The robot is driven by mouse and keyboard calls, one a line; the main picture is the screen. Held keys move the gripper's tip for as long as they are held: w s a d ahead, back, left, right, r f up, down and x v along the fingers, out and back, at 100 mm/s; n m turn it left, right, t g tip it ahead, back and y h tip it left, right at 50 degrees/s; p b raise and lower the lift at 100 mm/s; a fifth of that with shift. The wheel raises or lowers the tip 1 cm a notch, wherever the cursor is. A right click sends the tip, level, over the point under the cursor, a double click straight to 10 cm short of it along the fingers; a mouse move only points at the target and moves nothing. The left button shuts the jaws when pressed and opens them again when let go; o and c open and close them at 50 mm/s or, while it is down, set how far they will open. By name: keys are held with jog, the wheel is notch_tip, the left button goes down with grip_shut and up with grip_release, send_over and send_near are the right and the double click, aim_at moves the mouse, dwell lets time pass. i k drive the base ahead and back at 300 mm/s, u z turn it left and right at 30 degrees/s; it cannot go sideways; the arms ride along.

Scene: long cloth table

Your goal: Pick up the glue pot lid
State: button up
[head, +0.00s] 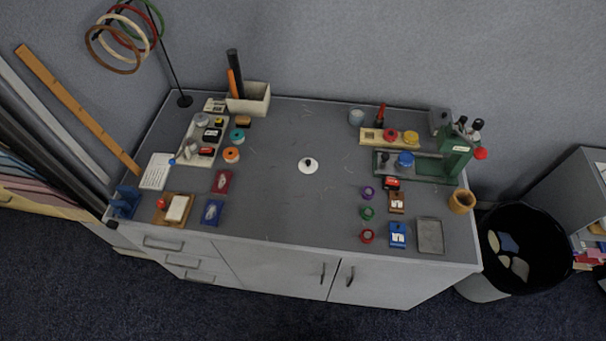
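A round white lid with a dark knob (308,167), which looks like the glue pot lid, lies near the middle of the grey table top (290,205). It lies flat with the knob up, and the surface around it is clear. A small grey-blue pot (356,118) stands behind it to the right; I cannot tell whether it is the glue pot. My gripper is not in view.
Spools, small boxes and a pale tray (190,150) crowd the left side. A green tool (455,152), cards and several spools stand on the right. A black bin (540,262) stands right.

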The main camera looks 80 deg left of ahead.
aim_at(308, 165)
jog(key=k, duration=1.9)
jog(key=u, duration=2.05)
jog(key=i, duration=0.6)
jog(key=z, duration=0.2)
